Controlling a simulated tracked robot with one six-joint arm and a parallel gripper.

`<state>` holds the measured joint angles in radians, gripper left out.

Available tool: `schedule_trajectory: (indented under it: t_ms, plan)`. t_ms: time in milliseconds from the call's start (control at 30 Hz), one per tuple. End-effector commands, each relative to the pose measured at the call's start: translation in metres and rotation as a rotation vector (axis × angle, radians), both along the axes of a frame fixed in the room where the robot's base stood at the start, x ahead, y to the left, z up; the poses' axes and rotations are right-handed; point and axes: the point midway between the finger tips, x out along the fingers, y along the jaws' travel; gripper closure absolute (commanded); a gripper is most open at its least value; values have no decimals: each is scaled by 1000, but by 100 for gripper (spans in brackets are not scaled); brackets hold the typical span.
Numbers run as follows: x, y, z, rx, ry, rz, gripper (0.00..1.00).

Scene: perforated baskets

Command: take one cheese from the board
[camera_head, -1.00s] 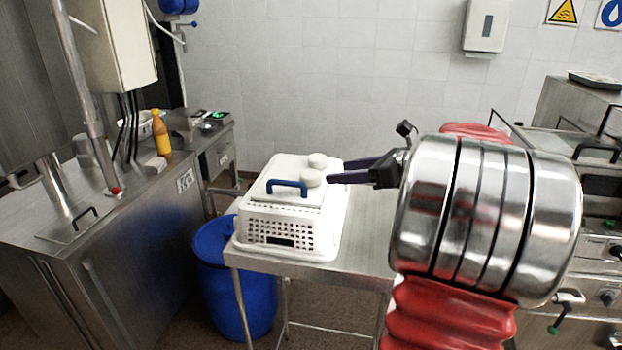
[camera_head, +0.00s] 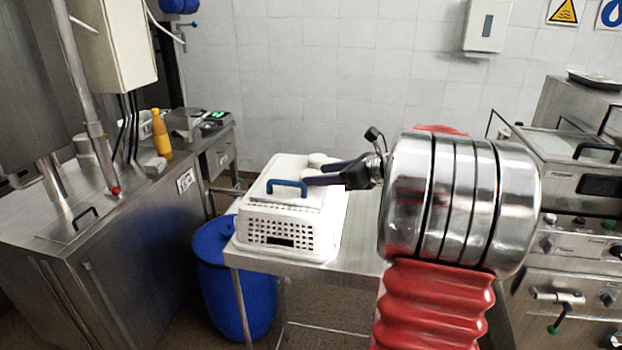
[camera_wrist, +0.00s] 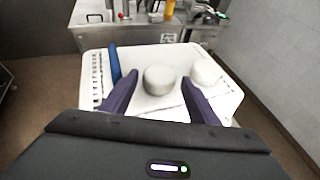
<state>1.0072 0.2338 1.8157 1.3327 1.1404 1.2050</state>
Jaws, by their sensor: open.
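The white board (camera_head: 265,196) has a blue handle (camera_head: 287,184) and lies on top of a perforated white basket (camera_head: 290,236). Two pale round cheeses rest on the board. In the wrist view, one cheese (camera_wrist: 159,77) sits between the fingers of my open gripper (camera_wrist: 159,84), with a gap visible on each side. The other cheese (camera_wrist: 207,71) is just outside the right finger. In the head view, my gripper (camera_head: 314,174) reaches in from the right; its fingers largely hide the near cheese, and the far cheese (camera_head: 317,158) shows behind them.
The basket stands on a steel table (camera_head: 345,264). A blue barrel (camera_head: 232,285) stands at its left. A steel counter (camera_head: 120,215) with an orange bottle (camera_head: 161,134) is further left. Steel kitchen equipment (camera_head: 575,250) stands at the right.

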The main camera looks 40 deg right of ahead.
Motion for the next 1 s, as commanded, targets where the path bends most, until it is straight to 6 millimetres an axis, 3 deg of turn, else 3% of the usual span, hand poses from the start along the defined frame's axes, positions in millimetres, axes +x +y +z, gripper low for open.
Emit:
schedule_trajectory:
  t_ms: [200, 767, 1000]
  plan:
    - [21, 6, -9, -1, 0, 1, 45]
    - [21, 5, -9, -2, 0, -1, 45]
    - [21, 5, -9, -2, 0, -1, 62]
